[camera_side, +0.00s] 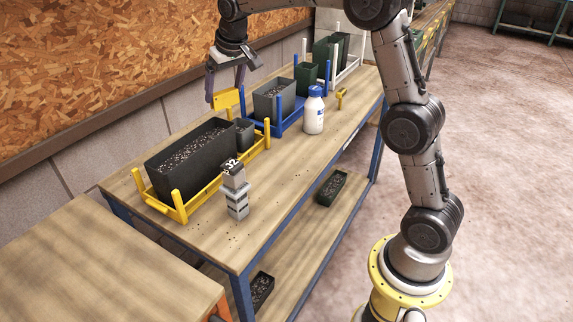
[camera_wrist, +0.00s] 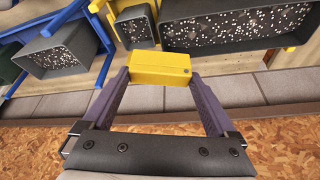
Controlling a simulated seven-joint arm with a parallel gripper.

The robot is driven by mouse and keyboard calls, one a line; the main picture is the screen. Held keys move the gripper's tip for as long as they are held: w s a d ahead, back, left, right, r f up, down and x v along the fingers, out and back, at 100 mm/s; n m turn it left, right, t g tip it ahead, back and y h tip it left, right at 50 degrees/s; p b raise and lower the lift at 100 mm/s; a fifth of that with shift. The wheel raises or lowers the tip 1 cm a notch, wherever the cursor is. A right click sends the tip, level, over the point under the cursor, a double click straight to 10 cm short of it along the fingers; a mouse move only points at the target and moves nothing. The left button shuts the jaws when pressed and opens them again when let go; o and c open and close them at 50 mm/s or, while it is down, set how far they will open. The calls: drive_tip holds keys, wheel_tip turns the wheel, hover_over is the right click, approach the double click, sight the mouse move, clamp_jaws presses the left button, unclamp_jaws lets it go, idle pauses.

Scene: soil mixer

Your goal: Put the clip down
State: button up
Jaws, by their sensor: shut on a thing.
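The clip (camera_wrist: 160,68) is a yellow block held between the fingertips of my gripper (camera_wrist: 157,80) in the wrist view. In the side view it shows as a small yellow plate (camera_side: 227,99) below my gripper (camera_side: 224,88). My gripper is shut on it and holds it up by the wall side of the bench, behind the yellow tray. The clip appears to be clear of the bench top.
A yellow tray (camera_side: 180,211) holds a long black planter (camera_side: 190,160) and a small pot (camera_side: 244,132). A blue tray (camera_side: 285,126) holds a grey planter (camera_side: 273,100). A white bottle (camera_side: 314,111) and a block numbered 32 (camera_side: 234,190) stand on the bench (camera_side: 290,160).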

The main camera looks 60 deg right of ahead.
drive_tip(key=s+f+m, duration=0.1)
drive_tip(key=s+f, duration=0.1)
drive_tip(key=s, duration=1.2)
drive_tip(key=s+f, duration=0.2)
drive_tip(key=s, duration=1.1)
drive_tip(key=shift+h, duration=0.3)
drive_tip(key=w+d+f, duration=0.2)
drive_tip(key=w+f, duration=0.1)
drive_tip(key=w, duration=0.1)
drive_tip(key=w+d+f, duration=0.1)
drive_tip(key=w+f, duration=0.2)
drive_tip(key=w+d+f, duration=0.2)
drive_tip(key=w+f, duration=0.1)
drive_tip(key=w, duration=0.1)
drive_tip(key=shift+w+d+f, duration=0.15)
drive_tip(key=shift+w+d, duration=0.15)
drive_tip(key=shift+d, duration=0.05)
drive_tip(key=shift+w+f, duration=0.2)
drive_tip(key=shift+f, duration=0.05)
drive_tip(key=shift+w+d+f, duration=0.1)
drive_tip(key=shift+f, duration=1.5)
drive_tip(key=shift+f, duration=0.15)
drive_tip(key=o, duration=0.9)
drive_tip(key=shift+o, duration=0.2)
